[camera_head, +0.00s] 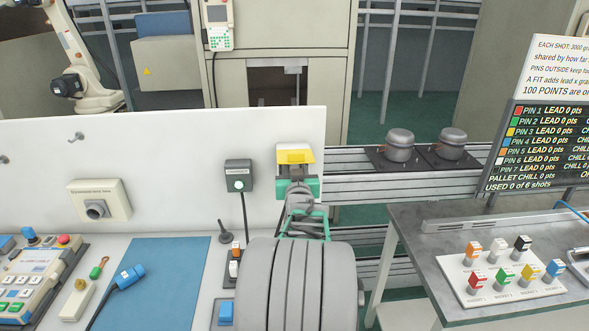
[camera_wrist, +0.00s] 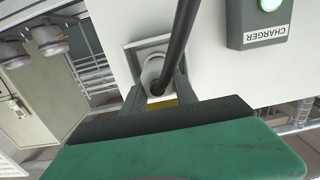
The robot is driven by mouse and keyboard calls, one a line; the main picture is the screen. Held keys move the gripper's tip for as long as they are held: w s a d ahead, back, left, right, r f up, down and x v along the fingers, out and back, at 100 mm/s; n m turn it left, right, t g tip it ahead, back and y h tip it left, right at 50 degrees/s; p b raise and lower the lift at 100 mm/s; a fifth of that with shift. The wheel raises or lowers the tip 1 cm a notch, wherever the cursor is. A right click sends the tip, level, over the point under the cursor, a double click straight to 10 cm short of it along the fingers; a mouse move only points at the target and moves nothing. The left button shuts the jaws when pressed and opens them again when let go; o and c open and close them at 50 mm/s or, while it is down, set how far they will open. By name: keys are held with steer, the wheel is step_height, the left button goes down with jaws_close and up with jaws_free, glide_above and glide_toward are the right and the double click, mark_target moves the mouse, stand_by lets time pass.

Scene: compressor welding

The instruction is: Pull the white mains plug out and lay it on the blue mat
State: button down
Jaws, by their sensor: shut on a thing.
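The white mains plug (camera_wrist: 154,78) shows in the wrist view between the two fingers of my gripper (camera_wrist: 159,92), with a dark cable (camera_wrist: 180,40) running up from it. My gripper is shut on the plug. The plug is at a pale square socket plate (camera_wrist: 133,52) on the white panel; I cannot tell whether it is fully seated. In the head view, my green gripper (camera_head: 297,172) is at the panel's right end, and its body hides the plug. The blue mat (camera_head: 165,265) lies on the bench at lower left, with a blue connector (camera_head: 130,276) on it.
A charger box (camera_head: 239,176) with a lit green lamp is left of my gripper; it also shows in the wrist view (camera_wrist: 258,22). The mat's right part is bare.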

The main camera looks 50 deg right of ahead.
steer(key=shift+s+a+f, duration=0.1)
steer(key=shift+a, duration=0.05)
stand_by(0.5)
steer(key=shift+s+a, duration=0.15)
steer(key=shift+b+v, duration=0.6)
steer(key=shift+v, duration=1.65)
